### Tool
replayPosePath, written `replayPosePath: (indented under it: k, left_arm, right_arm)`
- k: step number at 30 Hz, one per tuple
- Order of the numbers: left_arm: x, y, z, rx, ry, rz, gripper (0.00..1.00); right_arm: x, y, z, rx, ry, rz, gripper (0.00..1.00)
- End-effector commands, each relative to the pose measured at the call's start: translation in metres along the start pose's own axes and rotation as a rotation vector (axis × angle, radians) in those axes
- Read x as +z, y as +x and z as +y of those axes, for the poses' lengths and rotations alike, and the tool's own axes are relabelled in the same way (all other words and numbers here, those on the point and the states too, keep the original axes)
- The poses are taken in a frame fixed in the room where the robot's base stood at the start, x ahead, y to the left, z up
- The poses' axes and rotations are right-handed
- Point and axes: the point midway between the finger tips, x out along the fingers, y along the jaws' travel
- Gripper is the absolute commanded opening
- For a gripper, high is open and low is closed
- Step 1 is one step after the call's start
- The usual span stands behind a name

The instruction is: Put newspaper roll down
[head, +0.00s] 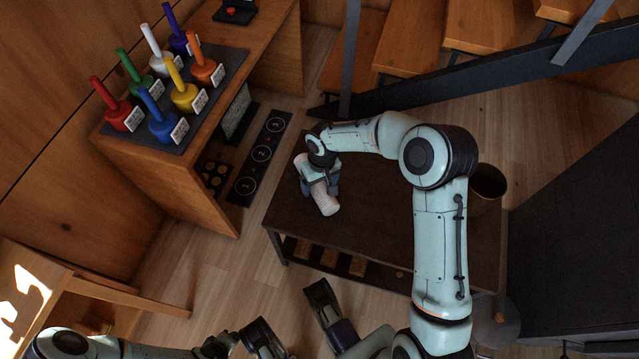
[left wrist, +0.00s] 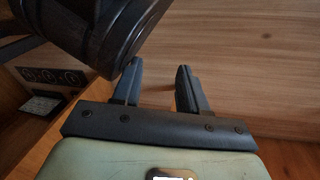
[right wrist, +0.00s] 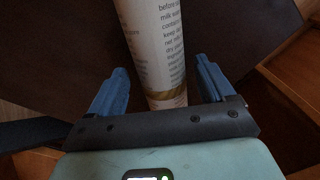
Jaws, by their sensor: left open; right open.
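The newspaper roll (head: 326,203), pale and printed with text, lies on the dark low table (head: 375,225) near its left end. My right gripper (head: 320,186) is over the roll from above, fingers on either side of it. In the right wrist view the roll (right wrist: 153,45) runs between the two blue fingers (right wrist: 162,88), which stand apart with gaps to it. The right gripper is open. My left gripper (left wrist: 160,85) is open with nothing between its fingers, away from the roll.
A wooden counter (head: 165,175) at the left bears a dark mat with several coloured handled objects (head: 163,122). A round bin (head: 488,184) stands at the table's right. Wooden stairs (head: 410,40) with a dark rail are behind. Much of the tabletop is clear.

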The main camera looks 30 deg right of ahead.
Motion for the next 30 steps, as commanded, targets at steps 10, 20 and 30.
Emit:
replayPosePath:
  k: [10, 20, 30]
  left_arm:
    - [-0.029, -0.03, 0.028, 0.048, 0.027, 0.099, 0.43]
    - [-0.017, -0.038, 0.031, 0.053, 0.033, 0.065, 0.43]
    - [-0.016, -0.038, 0.031, 0.053, 0.033, 0.063, 0.43]
  right_arm:
    - [-0.001, -0.076, 0.0, 0.0, 0.0, 0.005, 0.82]
    - [0.0, -0.11, 0.0, -0.001, 0.0, 0.002, 0.82]
    - [0.0, -0.11, 0.0, -0.001, 0.0, 0.001, 0.82]
